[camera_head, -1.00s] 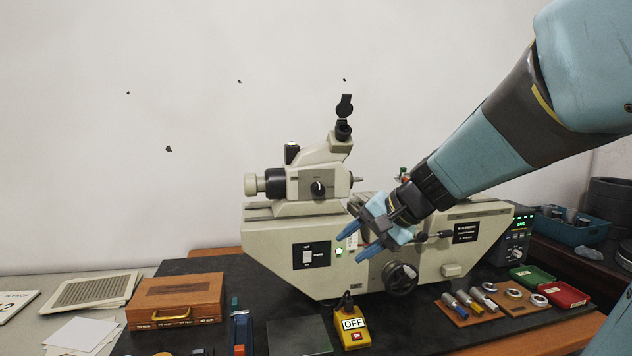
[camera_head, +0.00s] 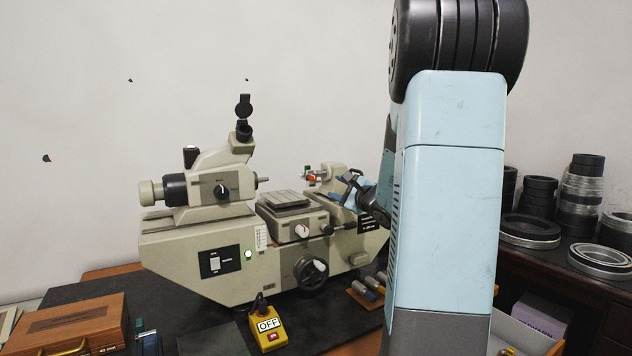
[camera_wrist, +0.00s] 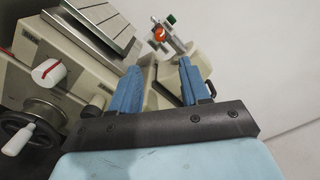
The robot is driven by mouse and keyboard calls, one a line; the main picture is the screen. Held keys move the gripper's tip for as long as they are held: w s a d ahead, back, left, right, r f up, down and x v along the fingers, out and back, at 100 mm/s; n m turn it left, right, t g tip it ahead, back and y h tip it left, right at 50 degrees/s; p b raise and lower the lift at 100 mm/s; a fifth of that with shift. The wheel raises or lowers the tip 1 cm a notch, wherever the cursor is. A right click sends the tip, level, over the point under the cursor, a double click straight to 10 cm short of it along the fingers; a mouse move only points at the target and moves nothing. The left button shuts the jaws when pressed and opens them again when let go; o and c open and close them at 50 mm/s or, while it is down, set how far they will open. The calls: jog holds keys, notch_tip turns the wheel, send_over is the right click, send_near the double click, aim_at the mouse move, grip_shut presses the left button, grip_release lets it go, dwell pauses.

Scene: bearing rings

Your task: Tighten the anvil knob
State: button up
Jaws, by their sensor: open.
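The measuring machine (camera_head: 215,255) stands on the bench, with its anvil-side tailstock (camera_head: 335,180) at the right end. An orange-red knob (camera_head: 311,178) and a small green knob are at the tailstock's tip; the wrist view shows the orange-red knob (camera_wrist: 160,34) and green knob (camera_wrist: 171,19) beyond my fingers. Which one is the anvil knob I cannot tell for sure. My gripper (camera_wrist: 161,68) is open, its two blue fingers apart and pointing toward the tailstock. In the head view my gripper (camera_head: 349,190) is beside the tailstock, partly hidden by my arm.
A flat stage (camera_head: 286,200) with a white-and-red knob (camera_head: 302,231) sits mid-machine, above a black handwheel (camera_head: 312,272). A yellow box reading OFF (camera_head: 267,325) and a wooden case (camera_head: 75,325) are in front. Stacked dark rings (camera_head: 581,190) stand at right.

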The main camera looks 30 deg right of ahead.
aim_at(315, 179)
jog(key=w, duration=0.9)
jog(key=w+a, duration=0.1)
jog(key=w, duration=0.3)
jog(key=shift+w+a, duration=0.1)
jog(key=shift+w, duration=0.05)
